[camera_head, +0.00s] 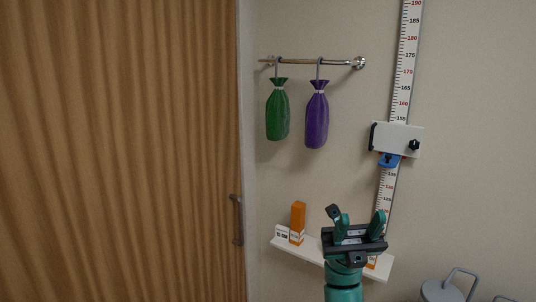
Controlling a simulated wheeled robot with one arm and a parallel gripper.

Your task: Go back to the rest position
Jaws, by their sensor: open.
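My gripper (357,219) is open and empty, at the end of my green arm, with its fingers pointing up. It shows in front of a white wall shelf (283,245) and hides part of it. It is below the blue slider piece of the measuring scale (410,60) and below the hanging bags. Nothing shows between its fingers.
A green bag (278,112) and a purple bag (317,118) hang from a wall rail (300,61). An orange box (298,221) stands on the shelf. A wooden door (120,150) fills the left. Grey lidded containers (442,291) are at lower right.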

